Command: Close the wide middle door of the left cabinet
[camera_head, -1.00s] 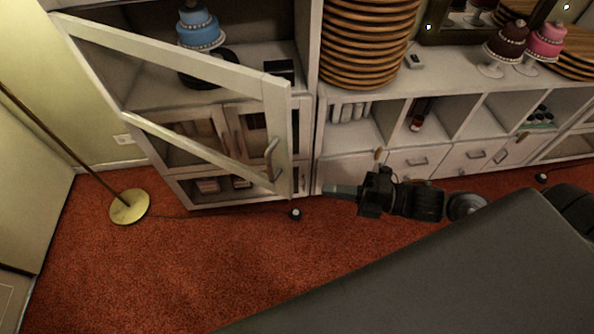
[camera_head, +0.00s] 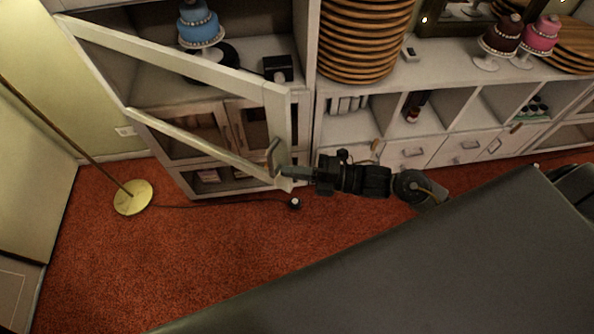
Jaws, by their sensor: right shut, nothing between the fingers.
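The wide framed glass door (camera_head: 281,118) of the left cabinet (camera_head: 304,60) stands open, swung out from its left side. Its grey handle (camera_head: 273,155) is near the lower end of the door's free right edge. My right gripper (camera_head: 284,172) comes in from the right, shut and empty. Its fingertips overlap the door's free edge beside the lower end of the handle; I cannot tell whether they touch. Behind the door are a blue cake (camera_head: 200,25) on a shelf and smaller lower doors (camera_head: 245,125). My left gripper is not in view.
A brass floor lamp base (camera_head: 133,197) stands on the red carpet at left. A small dark object with a white top (camera_head: 295,204) lies on the carpet before the cabinet. A low white shelf unit (camera_head: 448,105) stands at right. The front-left carpet is clear.

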